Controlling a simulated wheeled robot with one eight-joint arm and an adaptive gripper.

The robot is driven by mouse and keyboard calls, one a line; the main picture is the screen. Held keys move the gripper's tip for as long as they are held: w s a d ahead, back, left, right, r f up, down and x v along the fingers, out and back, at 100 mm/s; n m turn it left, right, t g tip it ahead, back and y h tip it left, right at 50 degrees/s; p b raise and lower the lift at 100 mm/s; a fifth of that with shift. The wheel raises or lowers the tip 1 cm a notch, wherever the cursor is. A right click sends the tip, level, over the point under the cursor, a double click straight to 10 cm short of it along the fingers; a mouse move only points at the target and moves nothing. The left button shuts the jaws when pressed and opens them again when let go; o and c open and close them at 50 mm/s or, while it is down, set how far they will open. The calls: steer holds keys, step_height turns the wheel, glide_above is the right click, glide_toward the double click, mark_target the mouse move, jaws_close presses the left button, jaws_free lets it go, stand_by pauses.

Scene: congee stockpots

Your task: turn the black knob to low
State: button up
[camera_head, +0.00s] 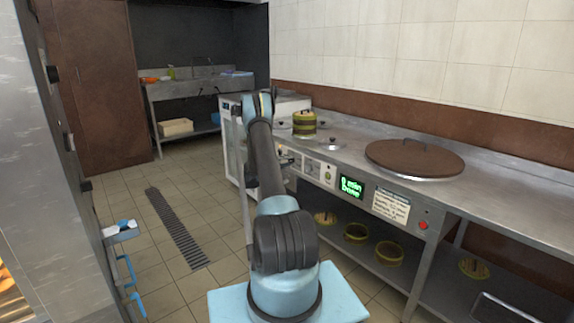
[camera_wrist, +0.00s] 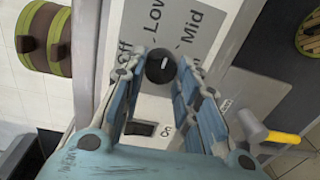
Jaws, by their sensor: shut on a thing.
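The black knob (camera_wrist: 160,67) is round with a short white mark on its face and sits on a grey label plate (camera_wrist: 190,15). The plate reads "Off", "Low" and "Mid" around the knob. I cannot tell for sure which word the mark points at. My gripper (camera_wrist: 161,62) has one blue-padded finger on each side of the knob and is shut on it. In the head view my arm reaches towards the stove's front panel (camera_head: 312,167), and my gripper and the held knob cannot be made out there.
A rocker switch (camera_wrist: 140,128) marked "On" is beside the knob. A yellow-tipped handle (camera_wrist: 282,137) is near the right finger. A banded steamer (camera_head: 304,123) and a brown round lid (camera_head: 415,158) sit on the counter. Tiled floor (camera_head: 205,255) is open left of my arm.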

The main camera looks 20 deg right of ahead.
steer(key=n, duration=0.3)
steer(key=shift+w+a+f, duration=0.1)
steer(key=shift+a, duration=0.1)
steer(key=shift+n, duration=2)
steer(key=o, duration=1.1)
steer(key=shift+f, duration=0.1)
steer(key=shift+g, duration=0.3)
steer(key=shift+d, duration=0.1)
steer(key=v, duration=1.2)
steer(key=shift+f, duration=0.1)
